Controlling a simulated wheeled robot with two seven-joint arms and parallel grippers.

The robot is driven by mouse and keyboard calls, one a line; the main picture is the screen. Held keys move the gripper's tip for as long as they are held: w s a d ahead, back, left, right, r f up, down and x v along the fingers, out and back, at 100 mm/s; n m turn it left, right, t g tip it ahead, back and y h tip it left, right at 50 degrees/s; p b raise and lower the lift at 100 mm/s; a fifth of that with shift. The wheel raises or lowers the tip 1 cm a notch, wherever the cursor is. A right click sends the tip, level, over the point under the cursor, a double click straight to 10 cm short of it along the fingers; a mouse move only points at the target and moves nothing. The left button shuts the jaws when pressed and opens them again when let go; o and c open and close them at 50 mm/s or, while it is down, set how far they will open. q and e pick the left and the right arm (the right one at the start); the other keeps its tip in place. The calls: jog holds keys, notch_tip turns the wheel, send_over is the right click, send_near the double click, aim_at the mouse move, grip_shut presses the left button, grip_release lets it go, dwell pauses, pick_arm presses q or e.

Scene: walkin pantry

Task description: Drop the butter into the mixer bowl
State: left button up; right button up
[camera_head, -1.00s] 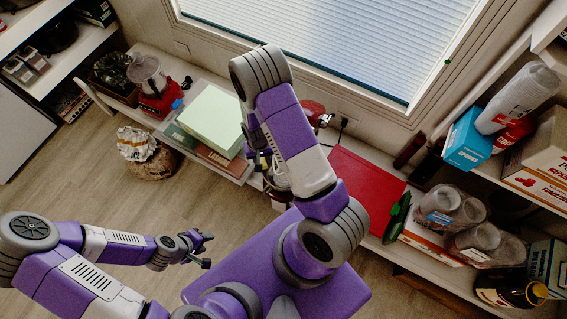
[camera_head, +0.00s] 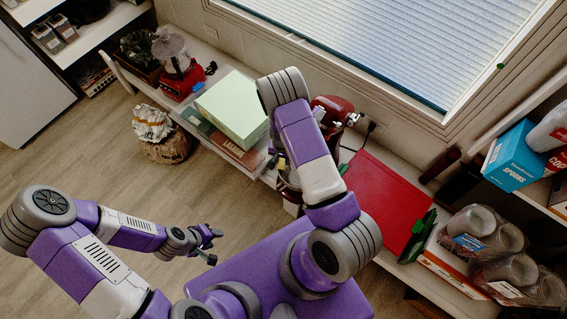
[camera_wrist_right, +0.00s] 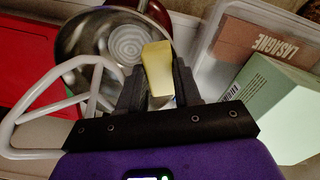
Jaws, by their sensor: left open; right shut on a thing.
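The butter (camera_wrist_right: 157,66), a pale yellow block, is between the fingers of my right gripper (camera_wrist_right: 158,84), which is shut on it. In the right wrist view the metal mixer bowl (camera_wrist_right: 78,40) lies beyond the fingers, and the butter overlaps the right part of its opening. I cannot tell the height between them. The red stand mixer (camera_head: 332,106) is on the low shelf under the window; my right arm hides much of the bowl in the head view. My left gripper (camera_head: 209,244) is open and empty above the floor, away from the shelf.
A white wire beater (camera_wrist_right: 62,98) shows beside the bowl. A pale green box (camera_head: 232,106) and a lasagne box (camera_wrist_right: 262,45) are on the other side. A red board (camera_head: 385,200) lies right of the mixer. A red blender (camera_head: 181,80) stands further left.

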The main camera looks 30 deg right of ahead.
aim_at(283, 160)
notch_tip(283, 160, down, 3)
jog(key=shift+f+b, duration=0.1)
jog(key=shift+b, duration=0.4)
jog(key=shift+f, duration=0.1)
jog(key=o, duration=1)
jog(key=shift+o, duration=0.2)
